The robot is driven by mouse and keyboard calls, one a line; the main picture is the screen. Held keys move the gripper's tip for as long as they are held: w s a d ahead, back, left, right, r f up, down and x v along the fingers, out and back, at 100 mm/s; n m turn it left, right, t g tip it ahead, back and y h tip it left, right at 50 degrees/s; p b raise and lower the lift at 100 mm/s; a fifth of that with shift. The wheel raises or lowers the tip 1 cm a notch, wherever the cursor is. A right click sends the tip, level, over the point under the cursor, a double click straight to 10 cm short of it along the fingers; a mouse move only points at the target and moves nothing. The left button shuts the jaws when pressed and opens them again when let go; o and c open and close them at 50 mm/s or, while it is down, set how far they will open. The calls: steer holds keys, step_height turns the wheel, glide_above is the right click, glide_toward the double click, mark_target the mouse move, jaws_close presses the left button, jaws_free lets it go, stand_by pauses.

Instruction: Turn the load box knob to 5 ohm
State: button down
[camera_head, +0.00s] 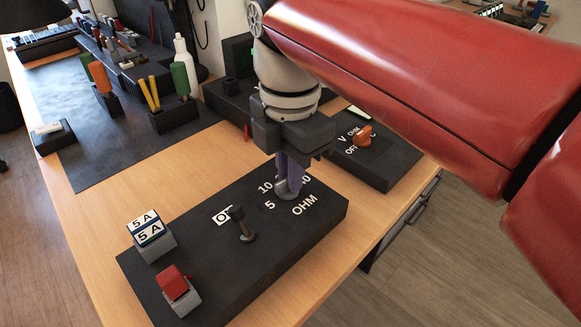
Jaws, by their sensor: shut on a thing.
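The load box (200,262) is a long black box on the wooden bench, in the lower middle of the head view. Its white markings 5, 10, OHM and one partly hidden number stand around a grey knob (283,193). My gripper (290,180) points down from above and is shut on this knob. The fingers cover most of the knob, so I cannot tell which marking it points to. A dark lever (243,228) stands on the box left of the gripper, beside a small white-framed label.
The box also carries 5 A blocks (149,231) and a red switch (173,282). A black meter with an orange knob (363,136) stands behind at right. Tool holders (174,117) and a white bottle (184,58) stand at back left. Bare bench lies left of the box.

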steer(key=shift+n, duration=0.7)
steer(key=c, duration=1.5)
jaws_free()
steer(key=shift+r, duration=0.1)
step_height(320, 180, up, 8)
steer(key=shift+f, duration=0.15)
steer(key=shift+s, duration=0.1)
